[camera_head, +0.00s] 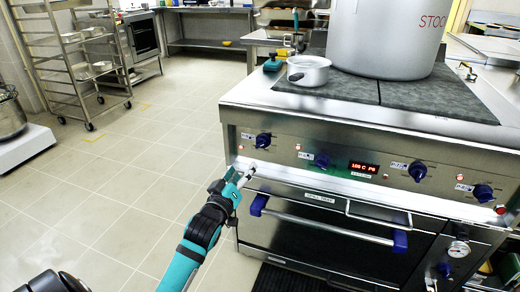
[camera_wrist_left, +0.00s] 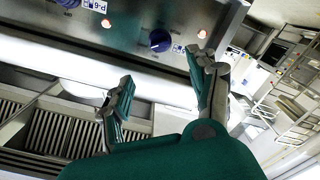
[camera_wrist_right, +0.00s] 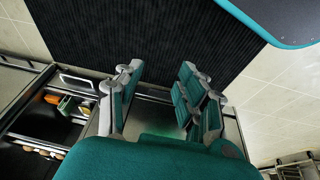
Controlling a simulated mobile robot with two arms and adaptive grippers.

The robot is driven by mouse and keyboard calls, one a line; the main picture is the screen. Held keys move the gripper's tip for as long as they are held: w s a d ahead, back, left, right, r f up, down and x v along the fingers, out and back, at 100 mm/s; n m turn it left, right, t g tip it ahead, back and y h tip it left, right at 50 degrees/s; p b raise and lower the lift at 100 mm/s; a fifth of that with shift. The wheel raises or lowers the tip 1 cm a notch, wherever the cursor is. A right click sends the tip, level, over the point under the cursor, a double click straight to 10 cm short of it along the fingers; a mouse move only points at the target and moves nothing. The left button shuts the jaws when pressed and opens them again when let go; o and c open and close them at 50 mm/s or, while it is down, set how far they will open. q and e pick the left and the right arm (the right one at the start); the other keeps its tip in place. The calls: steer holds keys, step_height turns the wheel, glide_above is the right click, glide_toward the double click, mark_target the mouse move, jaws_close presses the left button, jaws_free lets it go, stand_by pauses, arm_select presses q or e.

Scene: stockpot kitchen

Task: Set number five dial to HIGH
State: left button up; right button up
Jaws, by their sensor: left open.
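Blue dials sit along the steel stove front: one at the far left (camera_head: 263,140), one left of the display (camera_head: 322,160), one right of it (camera_head: 418,172) and one at the far right (camera_head: 483,193). Another blue dial (camera_head: 444,270) sits lower right, under a gauge. I cannot surely read which is number five. My left gripper (camera_head: 243,175) is open and empty, below the far-left dial and apart from it. In the left wrist view a blue dial (camera_wrist_left: 160,40) shows beyond the open fingertips. My right gripper (camera_wrist_right: 160,70) is open and empty.
A blue-ended oven handle (camera_head: 325,227) sticks out below the panel. A large stockpot (camera_head: 385,35) and a small pot (camera_head: 308,71) stand on the stove top. A dark mat (camera_wrist_right: 140,35) lies on the floor. The tiled floor (camera_head: 130,170) at left is open.

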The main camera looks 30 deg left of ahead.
mark_target(259, 146)
arm_select(q)
steer(key=b+x, duration=0.3)
steer(key=x, duration=1.1)
steer(key=shift+d, duration=0.1)
steer(key=shift+w, duration=0.55)
arm_select(e)
steer(key=w+a+r+t+y, duration=0.1)
steer(key=w+a+r+t, duration=0.1)
steer(key=w+t, duration=0.2)
steer(key=w+a+r+t+y, duration=0.1)
steer(key=w+a+r+t, duration=0.1)
steer(key=w, duration=0.6)
steer(key=shift+w+r+t, duration=0.2)
steer(key=shift+r+t, duration=0.65)
steer(key=shift+t, duration=0.05)
arm_select(q)
steer(key=shift+c, duration=0.4)
arm_select(e)
steer(key=shift+a, duration=0.1)
